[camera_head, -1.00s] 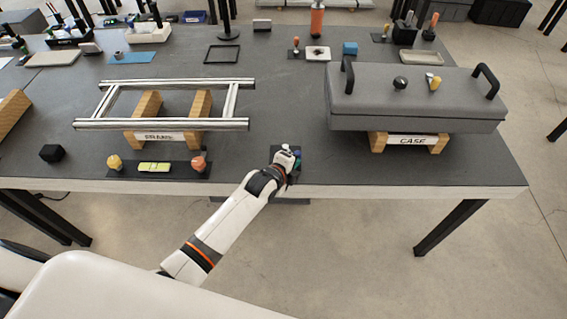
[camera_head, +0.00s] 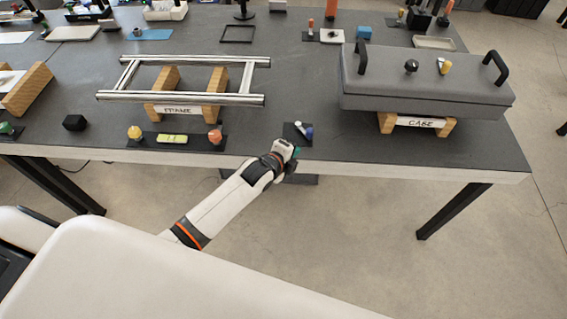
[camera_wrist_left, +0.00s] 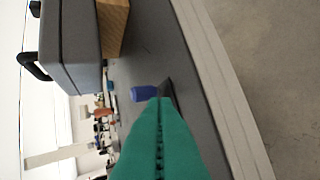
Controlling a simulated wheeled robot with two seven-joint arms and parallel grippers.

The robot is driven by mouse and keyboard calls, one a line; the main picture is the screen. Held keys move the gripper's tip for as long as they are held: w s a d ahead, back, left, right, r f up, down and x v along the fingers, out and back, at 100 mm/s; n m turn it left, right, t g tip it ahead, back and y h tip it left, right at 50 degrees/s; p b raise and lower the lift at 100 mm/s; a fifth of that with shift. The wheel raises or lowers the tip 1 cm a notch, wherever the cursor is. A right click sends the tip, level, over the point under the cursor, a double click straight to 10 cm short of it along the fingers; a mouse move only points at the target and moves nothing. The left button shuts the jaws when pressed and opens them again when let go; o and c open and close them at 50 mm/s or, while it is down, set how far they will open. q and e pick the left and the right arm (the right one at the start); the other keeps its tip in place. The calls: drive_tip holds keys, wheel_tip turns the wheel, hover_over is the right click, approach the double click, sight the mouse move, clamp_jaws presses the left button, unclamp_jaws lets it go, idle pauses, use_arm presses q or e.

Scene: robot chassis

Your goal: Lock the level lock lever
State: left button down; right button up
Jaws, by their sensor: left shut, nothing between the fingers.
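A small lever with a blue and white handle (camera_head: 304,130) stands on a dark plate (camera_head: 291,136) near the table's front edge. In the left wrist view its blue handle (camera_wrist_left: 145,93) shows just beyond my fingertips. I take it for the level lock lever, but no label shows and I cannot tell its locked state. My left gripper (camera_head: 293,163), with green fingers, is at the front edge, on the near side of the plate. Its fingers (camera_wrist_left: 161,108) are shut and empty; contact with the lever is not clear. My right gripper is not in view.
A metal frame (camera_head: 184,99) rests on wooden blocks to the left. A grey case (camera_head: 425,82) on blocks stands to the right. A plate with a yellow knob (camera_head: 135,132), level vial (camera_head: 172,139) and orange knob (camera_head: 215,136) lies left of my gripper.

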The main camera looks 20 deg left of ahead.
use_arm(q)
drive_tip(key=d+v, duration=0.1)
drive_tip(key=v, duration=0.6)
drive_tip(key=s+a+f+n+g+y, duration=0.1)
drive_tip(key=s+a+f+n+g, duration=0.2)
drive_tip(key=f, duration=0.5)
drive_tip(key=s+a+f+n, duration=0.1)
drive_tip(key=s+f+n, duration=0.3)
drive_tip(key=f, duration=0.5)
drive_tip(key=s+a+f+n+g+y, duration=0.1)
drive_tip(key=s+a+f+n+g, duration=0.1)
drive_tip(key=s+f, duration=0.45)
drive_tip(key=s+f+n+g, duration=0.2)
drive_tip(key=s+f, duration=0.3)
drive_tip(key=s, duration=0.4)
drive_tip(key=s+a+f+n+g, duration=0.1)
drive_tip(key=s+f+n, duration=0.3)
drive_tip(key=s, duration=0.5)
drive_tip(key=s+f+n+g+y, duration=0.1)
drive_tip(key=s+f+n+g, duration=0.1)
drive_tip(key=s+f, duration=0.5)
drive_tip(key=s+n, duration=0.1)
drive_tip(key=s, duration=0.2)
drive_tip(key=shift+f+g, duration=0.35)
drive_tip(key=shift+g, duration=0.05)
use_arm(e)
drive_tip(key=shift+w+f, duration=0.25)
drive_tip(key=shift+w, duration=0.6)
